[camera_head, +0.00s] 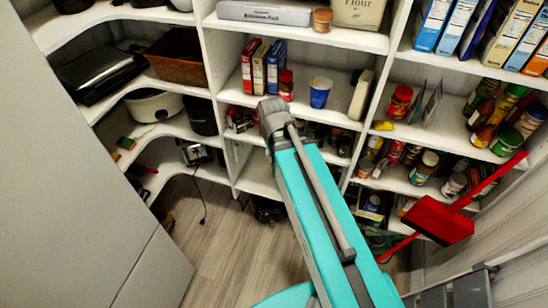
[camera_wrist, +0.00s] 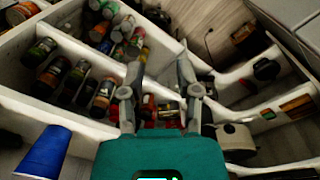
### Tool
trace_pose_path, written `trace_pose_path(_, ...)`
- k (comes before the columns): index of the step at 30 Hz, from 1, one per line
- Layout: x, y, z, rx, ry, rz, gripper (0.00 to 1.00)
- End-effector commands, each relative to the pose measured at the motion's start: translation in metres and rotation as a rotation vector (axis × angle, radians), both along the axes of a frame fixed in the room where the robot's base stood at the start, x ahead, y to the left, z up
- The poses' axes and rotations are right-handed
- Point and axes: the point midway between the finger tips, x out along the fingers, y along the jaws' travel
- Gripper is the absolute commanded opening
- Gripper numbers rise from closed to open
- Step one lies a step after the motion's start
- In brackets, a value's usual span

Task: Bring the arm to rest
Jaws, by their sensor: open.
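My teal and grey arm (camera_head: 325,225) reaches up from the bottom of the head view toward the middle shelves. Its grey joint (camera_head: 273,115) is in front of the shelving, and my gripper is hidden there. In the wrist view my gripper (camera_wrist: 158,70) shows two grey fingers spread apart with nothing held between them. Shelves with jars and cans lie beyond the fingers. I cannot tell how far the fingers are from the shelf.
A blue cup (camera_head: 320,92) stands on the middle shelf, right of several boxes (camera_head: 261,66); it also shows in the wrist view (camera_wrist: 45,152). A red dustpan (camera_head: 438,220) is at the right. A white pot (camera_head: 153,105) sits on the left shelf. Wooden floor (camera_head: 225,250) is open below.

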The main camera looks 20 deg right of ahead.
Motion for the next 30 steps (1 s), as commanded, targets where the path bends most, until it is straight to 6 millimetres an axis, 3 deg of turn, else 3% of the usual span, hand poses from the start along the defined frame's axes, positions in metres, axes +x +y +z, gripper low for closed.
trace_pose_path(4,-0.011,0.008,0.000,0.049,0.004,-0.074,0.43)
trace_pose_path(19,-0.011,0.009,-0.005,0.055,0.004,-0.086,0.43)
trace_pose_path(23,-0.011,0.009,-0.016,0.055,0.004,-0.086,0.43)
trace_pose_path(30,-0.011,0.009,-0.055,0.055,0.004,-0.085,0.43)
